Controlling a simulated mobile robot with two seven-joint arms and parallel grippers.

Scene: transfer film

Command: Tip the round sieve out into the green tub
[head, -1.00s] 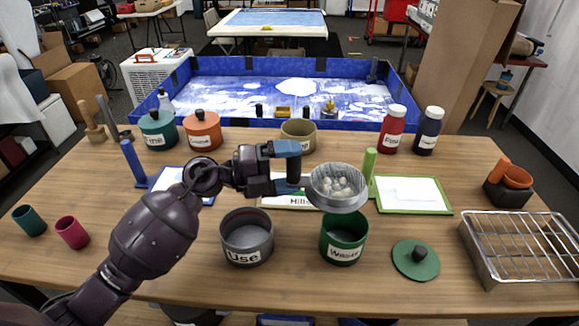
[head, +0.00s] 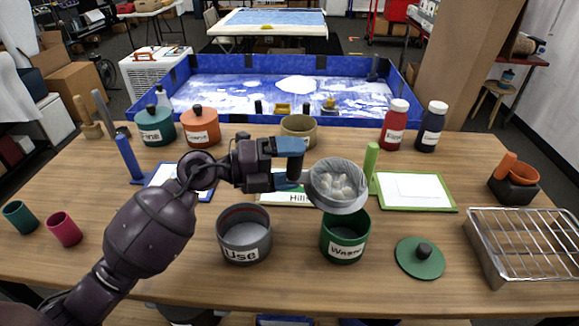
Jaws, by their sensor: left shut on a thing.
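The round sieve (head: 338,187) is grey and holds several pale lumps. My left gripper (head: 297,166) is shut on the sieve at its left side and holds it in the air above the green tub. The sieve is tilted, with its open face turned partly toward me. The green tub (head: 345,238), labelled "Waste", stands open on the table below it. The sieve hides part of the tub's back rim. My right gripper is not in view.
A grey tub (head: 244,236) labelled "Use" stands left of the green tub. A green lid (head: 419,258) lies to the right, and a wire rack (head: 528,246) stands at the far right. A green-framed board (head: 416,193) lies behind the lid.

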